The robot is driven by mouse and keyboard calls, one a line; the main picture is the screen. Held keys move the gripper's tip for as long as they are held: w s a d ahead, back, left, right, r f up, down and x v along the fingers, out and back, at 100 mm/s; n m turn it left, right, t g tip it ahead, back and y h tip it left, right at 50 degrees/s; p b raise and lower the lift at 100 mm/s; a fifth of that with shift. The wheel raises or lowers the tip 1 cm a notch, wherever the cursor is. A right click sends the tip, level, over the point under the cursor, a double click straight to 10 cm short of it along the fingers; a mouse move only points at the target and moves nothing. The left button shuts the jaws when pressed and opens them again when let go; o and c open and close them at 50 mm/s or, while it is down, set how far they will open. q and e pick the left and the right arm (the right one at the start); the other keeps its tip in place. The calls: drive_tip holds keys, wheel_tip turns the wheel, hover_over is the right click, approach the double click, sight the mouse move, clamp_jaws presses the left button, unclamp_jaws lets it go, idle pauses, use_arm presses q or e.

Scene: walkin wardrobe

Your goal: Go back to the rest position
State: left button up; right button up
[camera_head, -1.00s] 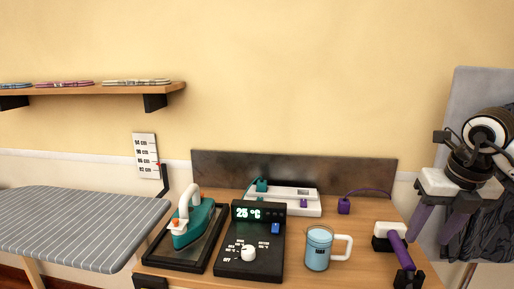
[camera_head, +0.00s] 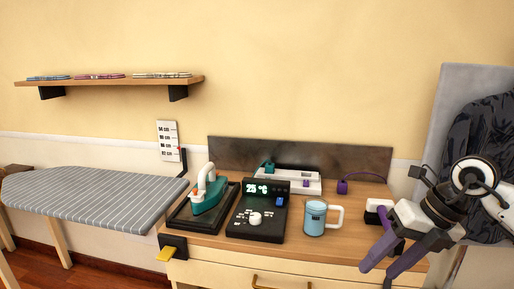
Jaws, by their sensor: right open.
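My right gripper (camera_head: 380,262) is at the lower right of the head view, in front of the table's right end. Its two purple fingers are spread apart with nothing between them. My left gripper does not show. The iron (camera_head: 208,191) stands in its black tray (camera_head: 179,221) on the table. The black control unit (camera_head: 262,232) reads 25 °C.
The wooden table (camera_head: 345,246) also holds a blue mug (camera_head: 315,219) and a white device (camera_head: 292,181). A striped ironing board (camera_head: 95,197) stands at the left. A shelf (camera_head: 110,84) hangs above it. A grey panel with a dark garment (camera_head: 487,140) is behind my right arm.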

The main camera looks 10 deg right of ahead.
drive_tip(key=s+a+m+t+y, duration=0.3)
drive_tip(key=a+m+t+y, duration=0.35)
drive_tip(key=a+y, duration=1.2)
drive_tip(key=s+d+f+m+t+h, duration=0.1)
drive_tip(key=d+f+m+t+h, duration=0.15)
drive_tip(key=f+m+h, duration=0.7)
drive_tip(key=d+f+m+t+h, duration=0.2)
drive_tip(key=f+m+t+h, duration=0.2)
drive_tip(key=f+m+h, duration=0.6)
drive_tip(key=s+f+m+g, duration=0.6)
drive_tip(key=s+f, duration=0.8)
drive_tip(key=shift+s+d+m+g+h, duration=0.3)
drive_tip(key=shift+s+d+m, duration=0.05)
drive_tip(key=shift+m, duration=0.05)
drive_tip(key=shift+f, duration=0.1)
